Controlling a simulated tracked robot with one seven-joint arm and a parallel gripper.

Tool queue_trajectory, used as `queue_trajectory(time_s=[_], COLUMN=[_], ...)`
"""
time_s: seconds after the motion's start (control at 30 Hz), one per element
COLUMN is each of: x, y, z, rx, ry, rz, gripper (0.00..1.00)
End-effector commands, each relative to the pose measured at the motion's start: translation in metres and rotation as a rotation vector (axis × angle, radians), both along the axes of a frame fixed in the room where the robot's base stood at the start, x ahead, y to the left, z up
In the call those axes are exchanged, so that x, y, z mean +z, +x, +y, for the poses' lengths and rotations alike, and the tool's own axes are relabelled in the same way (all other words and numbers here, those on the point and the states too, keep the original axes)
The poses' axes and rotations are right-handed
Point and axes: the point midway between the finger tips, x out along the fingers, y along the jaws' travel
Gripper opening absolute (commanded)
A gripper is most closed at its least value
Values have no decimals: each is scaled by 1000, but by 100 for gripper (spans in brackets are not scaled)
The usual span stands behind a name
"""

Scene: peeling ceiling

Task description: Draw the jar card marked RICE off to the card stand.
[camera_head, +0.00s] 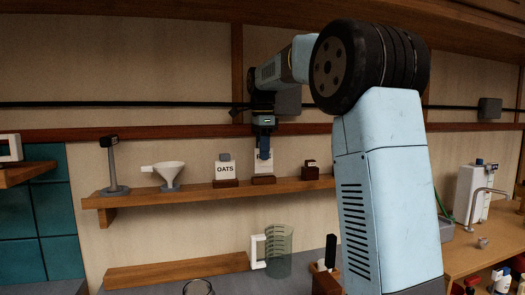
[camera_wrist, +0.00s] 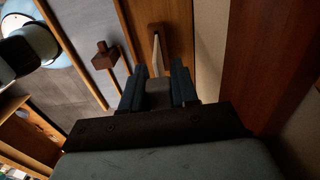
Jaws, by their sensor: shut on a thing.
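A white card (camera_head: 263,167) stands at the middle of the wall shelf, over a dark red-brown block (camera_head: 263,180). My gripper (camera_head: 264,152) comes down from above and is shut on the grey tab (camera_wrist: 158,88) at the card's top. In the wrist view the card (camera_wrist: 156,60) shows nearly edge-on, reaching to its wooden block (camera_wrist: 155,29). Its lettering is covered, so I cannot read RICE. To its left a card marked OATS (camera_head: 226,169) stands in its own block. A third small block (camera_head: 310,172) stands to the right; it also shows in the wrist view (camera_wrist: 104,57).
On the shelf (camera_head: 130,198), left of the cards, are a white funnel (camera_head: 170,175) and a grey upright stand (camera_head: 114,165). Below stand a clear measuring jug (camera_head: 279,250) and a wooden board (camera_head: 175,270). A dark rail (camera_head: 150,104) runs along the wall above.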

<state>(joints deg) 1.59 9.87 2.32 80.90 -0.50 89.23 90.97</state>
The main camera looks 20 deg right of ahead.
Motion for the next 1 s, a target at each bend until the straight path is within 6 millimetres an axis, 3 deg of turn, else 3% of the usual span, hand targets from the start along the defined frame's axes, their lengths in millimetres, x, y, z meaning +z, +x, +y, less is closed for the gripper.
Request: queue_trajectory(time_s=[1.0], x=[-14], y=[0], z=[-1], rx=[-1], ry=[0], rz=[0], gripper=[0])
